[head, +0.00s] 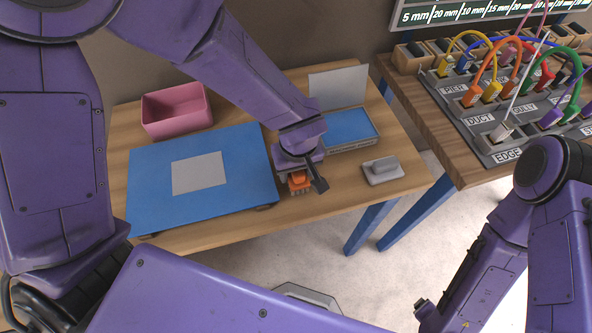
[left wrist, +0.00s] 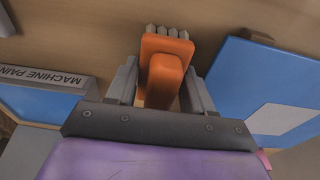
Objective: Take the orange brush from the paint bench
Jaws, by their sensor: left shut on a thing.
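The orange brush (head: 299,180) is at the front of the wooden paint bench (head: 222,229), just right of the blue mat. In the left wrist view the brush (left wrist: 165,62) has an orange body and handle with pale bristle tufts at its far end. My left gripper (head: 298,176) is shut on it, one grey finger on each side. I cannot tell whether the bristles touch the bench top. My right arm shows at the right of the head view, but its fingers cannot be made out.
A blue mat (head: 147,178) with a grey square lies left of the brush. A pink bin (head: 177,111) stands behind it. Another bench (head: 427,110) holds a cable panel.

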